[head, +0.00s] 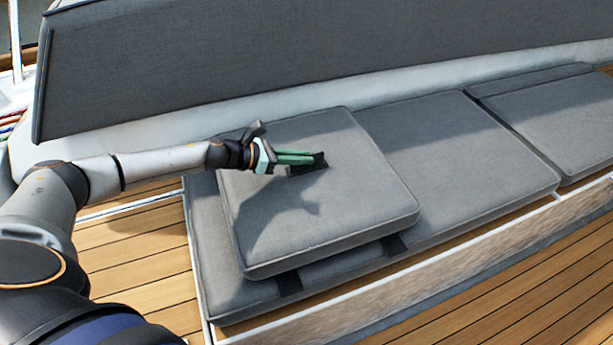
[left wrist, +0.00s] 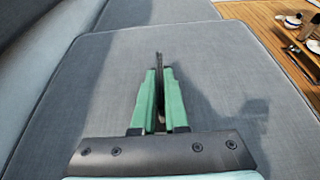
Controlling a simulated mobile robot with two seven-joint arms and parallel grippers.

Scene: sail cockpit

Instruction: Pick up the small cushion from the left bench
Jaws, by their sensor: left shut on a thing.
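The small grey cushion (head: 345,215) lies on top of the long grey bench pad, its edges slightly askew to the pad. It also fills the middle of the left wrist view (left wrist: 235,60). My left gripper (head: 318,161) reaches over its upper face from the left. In the left wrist view its green fingers (left wrist: 160,85) are shut on a thin dark strip standing up from the cushion, seemingly its handle. The fingertips hide most of the strip. I cannot tell whether the cushion is raised at all. My right gripper is not in view.
The bench pad (head: 470,160) extends right to another cushion (head: 570,115). A tall grey backrest (head: 300,50) stands behind. Two dark straps show under the cushion's front edge. Wooden deck (head: 135,250) is in front and left. Small dishes (left wrist: 293,20) show at the wrist view's upper right.

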